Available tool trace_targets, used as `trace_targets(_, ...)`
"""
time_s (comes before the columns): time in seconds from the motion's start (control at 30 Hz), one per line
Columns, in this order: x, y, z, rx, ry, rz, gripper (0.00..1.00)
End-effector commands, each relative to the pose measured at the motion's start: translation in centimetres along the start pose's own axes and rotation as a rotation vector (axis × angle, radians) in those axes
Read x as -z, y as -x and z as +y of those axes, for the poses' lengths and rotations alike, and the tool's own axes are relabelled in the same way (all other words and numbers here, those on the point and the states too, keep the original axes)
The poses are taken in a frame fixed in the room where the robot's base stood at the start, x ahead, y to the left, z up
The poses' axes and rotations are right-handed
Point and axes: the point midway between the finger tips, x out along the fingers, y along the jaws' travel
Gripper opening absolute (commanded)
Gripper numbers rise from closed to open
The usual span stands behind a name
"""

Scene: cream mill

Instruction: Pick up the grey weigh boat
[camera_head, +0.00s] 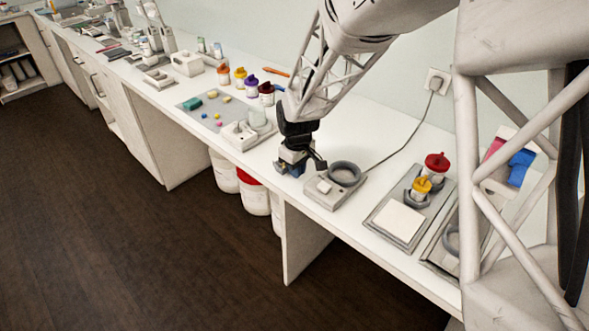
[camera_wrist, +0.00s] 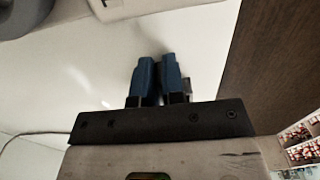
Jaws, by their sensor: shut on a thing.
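My gripper (camera_head: 290,167) is low over the white bench near its front edge, just left of a grey bench device. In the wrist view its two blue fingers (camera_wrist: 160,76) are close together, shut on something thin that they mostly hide. A small grey piece (camera_wrist: 187,87) shows beside the right finger. It may be part of the grey weigh boat, but I cannot tell. I cannot pick out the weigh boat surely anywhere else.
The grey device (camera_head: 318,192) carries a dark ring (camera_head: 345,173), and its cable runs to a wall socket (camera_head: 437,80). A grey tray (camera_head: 203,105) with small coloured pieces lies left. At right are a white square plate (camera_head: 399,221) and a red-capped jar (camera_head: 437,162).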

Motion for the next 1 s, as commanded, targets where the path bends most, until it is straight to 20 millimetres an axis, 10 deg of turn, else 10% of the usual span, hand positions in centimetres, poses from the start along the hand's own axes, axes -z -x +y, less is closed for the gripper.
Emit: trace_targets(1.0,0.0,9.7,0.0,0.000,0.000,0.000,0.00)
